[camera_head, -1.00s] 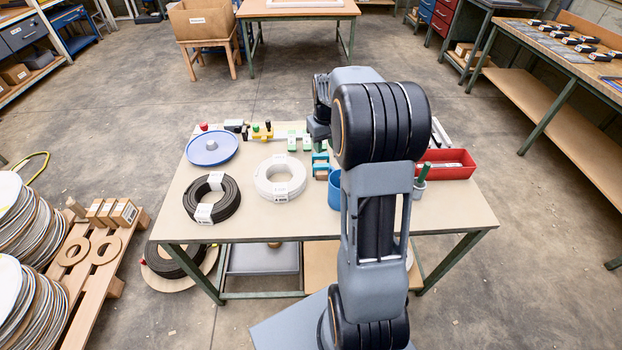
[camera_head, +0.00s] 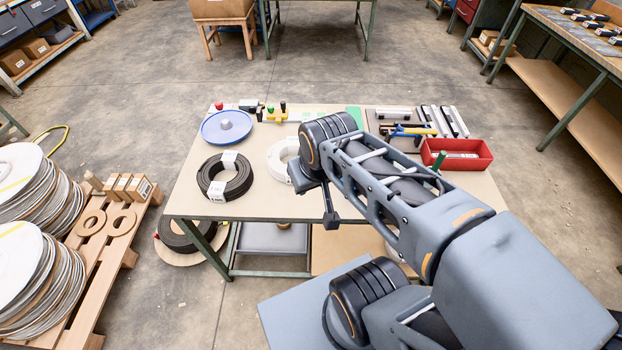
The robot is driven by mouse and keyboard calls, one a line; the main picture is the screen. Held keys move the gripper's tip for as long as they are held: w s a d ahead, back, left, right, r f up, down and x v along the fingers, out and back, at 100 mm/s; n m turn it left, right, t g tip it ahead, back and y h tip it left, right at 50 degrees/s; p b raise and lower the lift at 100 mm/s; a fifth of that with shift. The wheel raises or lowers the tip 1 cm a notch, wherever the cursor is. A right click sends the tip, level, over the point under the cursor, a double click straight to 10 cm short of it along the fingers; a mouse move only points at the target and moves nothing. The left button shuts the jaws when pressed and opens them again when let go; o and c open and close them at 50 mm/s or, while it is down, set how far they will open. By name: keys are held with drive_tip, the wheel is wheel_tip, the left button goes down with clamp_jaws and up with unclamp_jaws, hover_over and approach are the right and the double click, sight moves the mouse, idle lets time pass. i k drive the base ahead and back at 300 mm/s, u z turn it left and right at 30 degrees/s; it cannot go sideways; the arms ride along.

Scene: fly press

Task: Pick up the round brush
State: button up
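I cannot surely make out a round brush.
A blue round dish (camera_head: 226,127), a black coil (camera_head: 226,178) and a white coil (camera_head: 279,160) lie on the bench's left and middle. Tools and light bars (camera_head: 437,121) lie at the back right. The front left of the bench is clear. A loaded pallet (camera_head: 95,255) stands left.

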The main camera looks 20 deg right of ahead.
sight(442, 154)
drive_tip(key=z, duration=1.8)
